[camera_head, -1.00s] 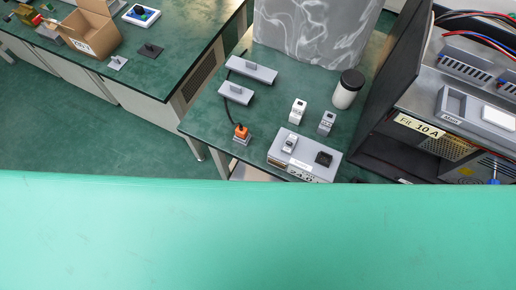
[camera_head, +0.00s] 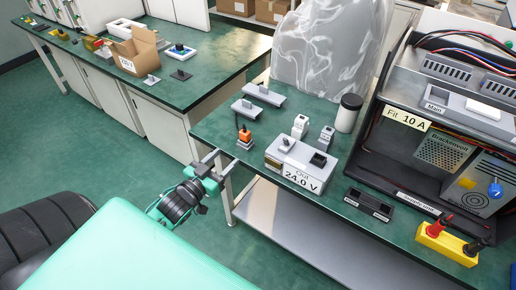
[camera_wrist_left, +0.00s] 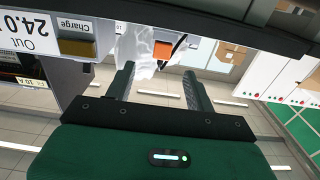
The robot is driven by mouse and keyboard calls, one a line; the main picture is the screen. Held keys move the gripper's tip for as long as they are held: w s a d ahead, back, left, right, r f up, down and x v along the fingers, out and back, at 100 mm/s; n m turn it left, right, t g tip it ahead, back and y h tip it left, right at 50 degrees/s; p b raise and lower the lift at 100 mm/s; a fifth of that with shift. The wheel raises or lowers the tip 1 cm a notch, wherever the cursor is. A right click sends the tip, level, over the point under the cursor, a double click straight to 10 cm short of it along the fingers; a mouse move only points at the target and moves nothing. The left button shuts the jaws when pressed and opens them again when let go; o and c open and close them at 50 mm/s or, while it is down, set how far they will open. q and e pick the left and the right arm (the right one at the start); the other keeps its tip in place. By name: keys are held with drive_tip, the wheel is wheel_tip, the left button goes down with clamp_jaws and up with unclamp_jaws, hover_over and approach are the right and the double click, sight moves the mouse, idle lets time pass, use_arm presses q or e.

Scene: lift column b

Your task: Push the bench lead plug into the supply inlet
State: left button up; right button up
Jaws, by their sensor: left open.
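The orange bench lead plug (camera_head: 244,136) stands upright in a small grey holder at the bench's front left, its black cable running back. In the left wrist view an orange block, apparently this plug (camera_wrist_left: 163,48), shows beyond the fingers. The grey supply box (camera_head: 294,183), marked Out 24.0 V, sits right of it. A dark square socket (camera_head: 319,159) is on its top; I cannot tell whether this is the inlet. My left gripper (camera_head: 218,164) is open and empty, in front of and below the plug, off the bench edge. Its spread fingers (camera_wrist_left: 160,85) show in the wrist view. My right gripper is out of view.
Two small white-grey modules (camera_head: 300,126) stand behind the supply box. A black-lidded jar (camera_head: 349,113) is further back. The open rack (camera_head: 440,150) bounds the right side. A yellow terminal block (camera_head: 446,243) is front right. A lower shelf (camera_head: 300,235) lies beneath the bench.

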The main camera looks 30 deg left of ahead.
sight(243, 137)
use_arm(q)
drive_tip(key=w, duration=0.8)
drive_tip(key=shift+w+d, duration=0.2)
drive_tip(key=shift+w+r+p, duration=0.25)
drive_tip(key=shift+w+p, duration=0.05)
drive_tip(key=shift+w, duration=0.15)
drive_tip(key=w, duration=0.3)
drive_tip(key=shift+w+r, duration=0.15)
drive_tip(key=shift+r, duration=0.15)
drive_tip(key=shift+w, duration=0.55)
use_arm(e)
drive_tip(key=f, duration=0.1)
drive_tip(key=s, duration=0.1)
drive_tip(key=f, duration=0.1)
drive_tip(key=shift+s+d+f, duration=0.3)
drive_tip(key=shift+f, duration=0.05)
use_arm(q)
drive_tip(key=shift+c, duration=0.2)
drive_tip(key=c, duration=1)
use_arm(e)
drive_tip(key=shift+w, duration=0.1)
